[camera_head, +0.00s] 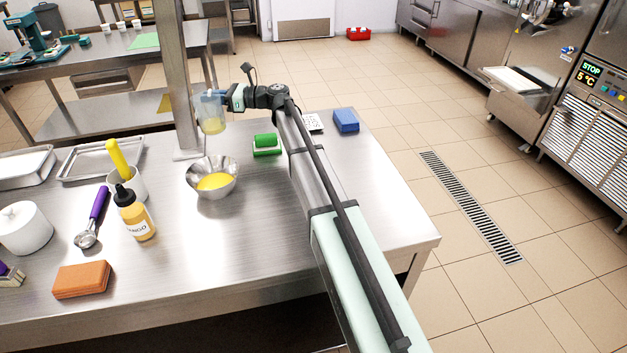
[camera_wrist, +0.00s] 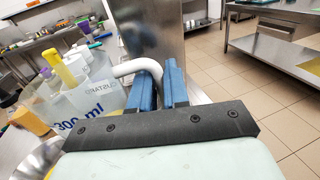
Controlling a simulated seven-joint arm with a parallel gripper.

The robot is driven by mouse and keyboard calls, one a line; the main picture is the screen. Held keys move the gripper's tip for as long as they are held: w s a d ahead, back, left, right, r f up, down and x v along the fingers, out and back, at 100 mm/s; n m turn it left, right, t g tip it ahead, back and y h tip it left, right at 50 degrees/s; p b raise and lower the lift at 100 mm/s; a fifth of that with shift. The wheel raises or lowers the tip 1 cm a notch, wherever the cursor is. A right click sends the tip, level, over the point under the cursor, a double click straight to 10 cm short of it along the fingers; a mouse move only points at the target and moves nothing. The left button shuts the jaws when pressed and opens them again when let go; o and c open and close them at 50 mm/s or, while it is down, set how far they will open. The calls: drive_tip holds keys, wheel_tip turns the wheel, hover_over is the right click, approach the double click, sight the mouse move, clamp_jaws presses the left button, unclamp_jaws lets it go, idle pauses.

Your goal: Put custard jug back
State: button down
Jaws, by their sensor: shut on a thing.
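The custard jug (camera_head: 211,115) is a clear measuring jug with a little yellow custard in its bottom. My gripper (camera_head: 223,95) is shut on its handle and holds it above the table, behind the steel bowl. In the wrist view the blue fingers (camera_wrist: 163,88) close around the pale curved handle (camera_wrist: 138,66).
A mango bottle (camera_head: 135,217), white pot (camera_head: 127,182), purple scoop (camera_head: 92,217), orange sponge (camera_head: 82,280) and metal trays (camera_head: 98,170) fill the left. A steel post (camera_head: 178,80) stands close to the jug. A green block (camera_head: 266,145) and blue block (camera_head: 346,120) lie right.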

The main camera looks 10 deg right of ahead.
wheel_tip(320, 180, up, 5)
drive_tip(key=shift+r, duration=0.1)
drive_tip(key=shift+s+d+r, duration=0.1)
drive_tip(key=shift+d+r, duration=0.05)
drive_tip(key=shift+d, duration=0.05)
drive_tip(key=s+d+m+t+h, duration=0.1)
drive_tip(key=s+d+t, duration=0.1)
drive_tip(key=s+d, duration=0.55)
drive_tip(key=s+d+m+t+h, duration=0.1)
drive_tip(key=s+d, duration=0.4)
drive_tip(key=d, duration=0.6)
drive_tip(key=s+d+m+t, duration=0.1)
drive_tip(key=s+d+t, duration=0.1)
drive_tip(key=s+d, duration=0.65)
drive_tip(key=shift+w+d+f, duration=0.2)
drive_tip(key=shift+w+f, duration=0.1)
drive_tip(key=shift+f, duration=2.2)
drive_tip(key=shift+w+d+f, duration=0.2)
drive_tip(key=shift+w+f, duration=0.15)
drive_tip(key=shift+f, duration=2.2)
drive_tip(key=shift+w+d+f, duration=0.2)
drive_tip(key=shift+w+f, duration=0.1)
drive_tip(key=shift+f, duration=2.2)
drive_tip(key=shift+f, duration=0.1)
drive_tip(key=c, duration=1.1)
unclamp_jaws()
